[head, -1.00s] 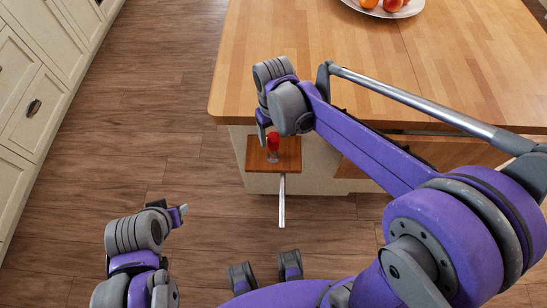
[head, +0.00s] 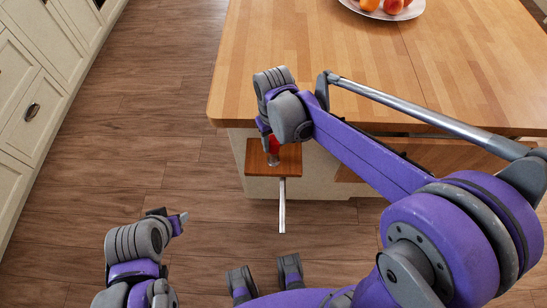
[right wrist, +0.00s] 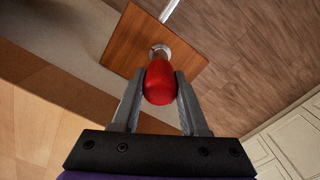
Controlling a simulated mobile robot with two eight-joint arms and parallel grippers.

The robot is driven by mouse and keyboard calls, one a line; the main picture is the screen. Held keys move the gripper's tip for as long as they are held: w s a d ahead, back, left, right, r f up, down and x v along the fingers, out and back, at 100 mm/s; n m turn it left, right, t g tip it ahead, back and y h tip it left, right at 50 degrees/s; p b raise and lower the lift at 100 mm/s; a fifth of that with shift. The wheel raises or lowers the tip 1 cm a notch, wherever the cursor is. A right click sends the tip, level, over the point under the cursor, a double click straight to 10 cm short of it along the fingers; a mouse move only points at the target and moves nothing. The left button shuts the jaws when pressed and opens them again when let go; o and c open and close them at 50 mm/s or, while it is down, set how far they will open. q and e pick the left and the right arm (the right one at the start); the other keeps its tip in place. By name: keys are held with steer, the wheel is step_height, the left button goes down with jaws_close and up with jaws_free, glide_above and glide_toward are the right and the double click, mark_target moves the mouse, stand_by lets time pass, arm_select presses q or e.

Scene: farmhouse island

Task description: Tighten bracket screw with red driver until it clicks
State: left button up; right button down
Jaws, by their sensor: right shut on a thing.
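The red driver (head: 273,144) also shows in the right wrist view (right wrist: 159,84), its rounded red handle between my right fingers. My right gripper (head: 267,140) is shut on that handle; its fingers also show in the right wrist view (right wrist: 160,95). The far end of the driver meets a round metal piece (right wrist: 160,50) on a small brown wooden panel (head: 290,160). The screw itself is hidden. A metal bar (head: 282,205) sticks out from the panel. My left gripper (head: 178,219) is at the lower left, apart from everything; its jaw opening is not clear.
The island's wooden top (head: 300,50) overhangs just behind my right gripper, its edge close by. A plate (head: 385,12) of fruit stands far back on it. Cream cabinets (head: 20,130) line the left. The wood floor (head: 140,130) between is clear.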

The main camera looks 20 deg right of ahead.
steer(key=c, duration=1.1)
jaws_free()
jaws_close()
arm_select(q)
steer(key=shift+w+r+p, duration=0.15)
steer(key=shift+r+p, duration=0.5)
steer(key=shift+r, duration=0.1)
arm_select(e)
steer(key=shift+r, duration=1)
arm_select(q)
steer(key=shift+w+r+p, duration=0.3)
steer(key=shift+r+p, duration=0.35)
steer(key=shift+r, duration=0.2)
steer(key=shift+w+r+p, duration=0.25)
steer(key=shift+r+p, duration=0.45)
steer(key=shift+r, duration=0.15)
steer(key=shift+w+r+p, duration=0.3)
steer(key=shift+r+p, duration=0.35)
steer(key=shift+r, duration=0.2)
arm_select(e)
steer(key=shift+r, duration=3.35)
